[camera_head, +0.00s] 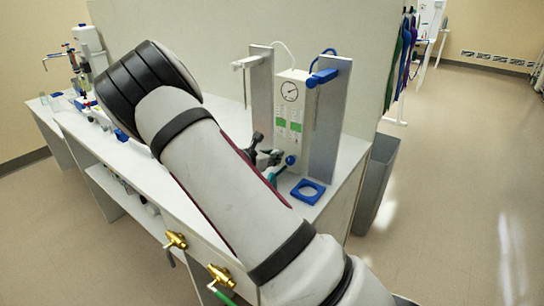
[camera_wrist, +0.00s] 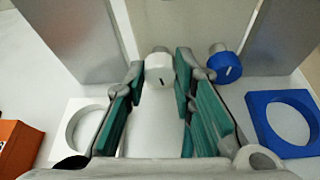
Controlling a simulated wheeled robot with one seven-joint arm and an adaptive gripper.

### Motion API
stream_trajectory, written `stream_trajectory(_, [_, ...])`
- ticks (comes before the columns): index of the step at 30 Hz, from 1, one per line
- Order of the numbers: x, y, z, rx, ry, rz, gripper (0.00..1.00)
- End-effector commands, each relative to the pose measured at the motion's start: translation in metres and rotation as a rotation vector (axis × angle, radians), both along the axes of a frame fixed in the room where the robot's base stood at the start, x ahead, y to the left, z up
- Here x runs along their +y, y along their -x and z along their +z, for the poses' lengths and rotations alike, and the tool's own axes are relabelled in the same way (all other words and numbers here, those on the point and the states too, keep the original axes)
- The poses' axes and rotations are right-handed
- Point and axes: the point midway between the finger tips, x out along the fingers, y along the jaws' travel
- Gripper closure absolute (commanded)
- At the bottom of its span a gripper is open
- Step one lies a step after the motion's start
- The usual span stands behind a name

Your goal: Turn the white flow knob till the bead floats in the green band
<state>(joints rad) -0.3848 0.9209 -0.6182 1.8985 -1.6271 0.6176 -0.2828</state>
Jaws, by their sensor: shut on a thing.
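The white flow knob (camera_wrist: 159,70) sits low on the flow panel, between the teal pads of my gripper (camera_wrist: 161,74) in the wrist view. My gripper is shut on it, and the knob's face carries a dark mark. In the head view my gripper (camera_head: 268,158) is at the panel's foot and hides the white knob. The panel (camera_head: 292,106) has a round gauge (camera_head: 290,91) above two tubes with green bands (camera_head: 281,123) (camera_head: 296,127). The bead is too small to make out.
A blue knob (camera_wrist: 225,67) is close to the right of my gripper. A blue ring holder (camera_wrist: 287,122) and a white ring holder (camera_wrist: 88,128) lie either side, with an orange block (camera_wrist: 16,146) at far left. Upright grey plates (camera_head: 330,118) flank the panel.

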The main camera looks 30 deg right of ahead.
Motion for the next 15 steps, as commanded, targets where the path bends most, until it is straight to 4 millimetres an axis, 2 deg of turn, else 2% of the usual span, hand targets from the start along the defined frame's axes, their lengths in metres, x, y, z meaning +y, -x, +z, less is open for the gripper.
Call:
stream_trajectory(8, [0.0004, -0.0021, -0.0014, 0.130, 0.045, 0.000, 1.00])
stream_trajectory(15, [0.0010, -0.0037, -0.0025, 0.329, 0.117, -0.002, 1.00])
